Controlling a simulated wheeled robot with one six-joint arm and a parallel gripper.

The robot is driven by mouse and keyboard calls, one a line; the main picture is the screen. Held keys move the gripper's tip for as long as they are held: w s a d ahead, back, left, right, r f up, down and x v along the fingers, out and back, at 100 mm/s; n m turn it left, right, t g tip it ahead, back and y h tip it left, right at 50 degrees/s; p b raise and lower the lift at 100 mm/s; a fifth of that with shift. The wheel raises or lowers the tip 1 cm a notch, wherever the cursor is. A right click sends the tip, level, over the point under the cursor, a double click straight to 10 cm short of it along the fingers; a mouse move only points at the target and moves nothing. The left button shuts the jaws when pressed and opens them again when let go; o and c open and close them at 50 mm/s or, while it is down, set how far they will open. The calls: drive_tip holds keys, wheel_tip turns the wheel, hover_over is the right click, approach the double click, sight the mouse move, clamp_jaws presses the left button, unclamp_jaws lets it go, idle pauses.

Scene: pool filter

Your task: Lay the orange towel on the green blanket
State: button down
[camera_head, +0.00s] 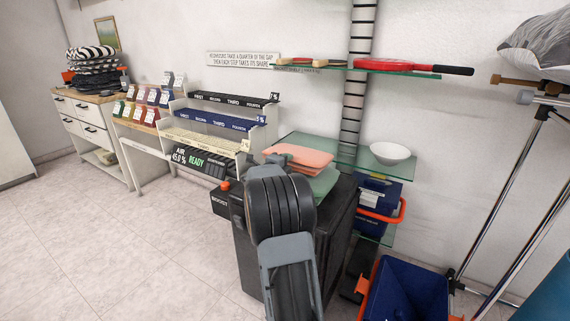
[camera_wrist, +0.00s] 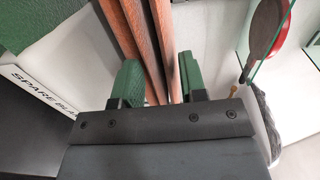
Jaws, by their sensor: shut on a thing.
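The orange towel (camera_head: 300,155) is a flat folded pad, salmon-coloured in the head view, above the green blanket (camera_head: 318,183). In the wrist view the towel (camera_wrist: 140,40) shows as brownish-orange folded layers running up between the green fingers of my gripper (camera_wrist: 160,82), which is shut on it. The green blanket (camera_wrist: 38,20) fills the upper left corner of the wrist view. In the head view my arm hides my gripper and part of the blanket. I cannot tell whether the towel touches the blanket.
A white sign reading "SPARE BLAN" (camera_wrist: 45,85) lies beside the blanket. A glass shelf with a white bowl (camera_head: 390,153) stands close on the right. A higher glass shelf holds a red pan (camera_head: 385,65). The black cabinet (camera_head: 250,265) stands below; the floor at left is clear.

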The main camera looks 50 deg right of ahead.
drive_tip(key=shift+f, duration=0.35)
drive_tip(key=c, duration=0.6)
unclamp_jaws()
drive_tip(key=shift+o, duration=0.2)
drive_tip(key=shift+f, duration=0.1)
drive_tip(key=o, duration=0.6)
drive_tip(key=shift+c, duration=0.2)
drive_tip(key=shift+a, duration=0.15)
drive_tip(key=shift+s+a, duration=0.2)
drive_tip(key=shift+a, duration=0.45)
